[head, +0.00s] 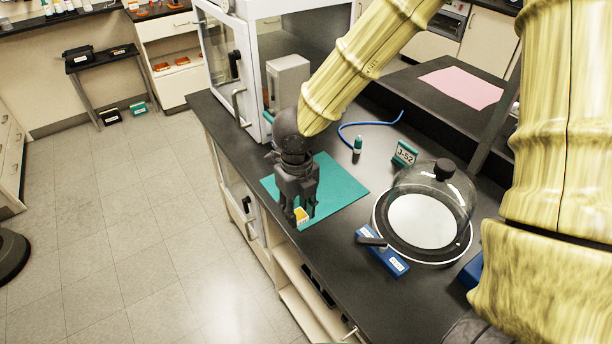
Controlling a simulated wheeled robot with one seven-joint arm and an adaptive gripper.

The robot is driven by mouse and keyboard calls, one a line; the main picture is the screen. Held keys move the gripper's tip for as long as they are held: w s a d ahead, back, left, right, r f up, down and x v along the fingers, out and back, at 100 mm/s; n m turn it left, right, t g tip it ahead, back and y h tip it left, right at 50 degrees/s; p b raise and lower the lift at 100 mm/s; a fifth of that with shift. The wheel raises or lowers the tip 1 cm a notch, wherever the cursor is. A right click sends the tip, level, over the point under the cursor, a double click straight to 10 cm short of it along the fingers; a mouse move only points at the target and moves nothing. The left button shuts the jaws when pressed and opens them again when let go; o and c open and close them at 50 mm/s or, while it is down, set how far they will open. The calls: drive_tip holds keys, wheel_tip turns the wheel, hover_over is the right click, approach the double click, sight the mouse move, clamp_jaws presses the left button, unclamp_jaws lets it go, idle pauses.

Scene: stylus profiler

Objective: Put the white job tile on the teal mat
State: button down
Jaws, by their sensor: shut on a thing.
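The teal mat (341,187) lies flat on the dark bench near its front left edge. The fingers hide much of the tile. I cannot tell whether the tile touches the mat or is held just above it.
A glass dome (432,195) with a black knob covers a pale disc to the right. A blue block (382,251) with a dark lever stands before it. A glazed cabinet (240,70) stands at back left.

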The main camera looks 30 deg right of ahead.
drive_tip(key=shift+w+d, duration=0.1)
drive_tip(key=shift+w, duration=0.2)
drive_tip(key=w+d+p, duration=0.2)
drive_tip(key=w+d, duration=0.1)
drive_tip(key=w+d+f+p, duration=0.1)
drive_tip(key=w+d, duration=0.3)
drive_tip(key=w+d+p, duration=0.2)
drive_tip(key=w+d, duration=0.1)
drive_tip(key=w, duration=0.1)
drive_tip(key=shift+w+d+f+p, duration=0.15)
drive_tip(key=shift+w+p, duration=0.1)
drive_tip(key=shift+p, duration=0.1)
drive_tip(key=shift+w+d+f, duration=0.1)
drive_tip(key=shift+f+p, duration=0.6)
drive_tip(key=shift+f, duration=1.15)
drive_tip(key=shift+f, duration=0.1)
drive_tip(key=c, duration=1)
unclamp_jaws()
drive_tip(key=shift+c, duration=0.2)
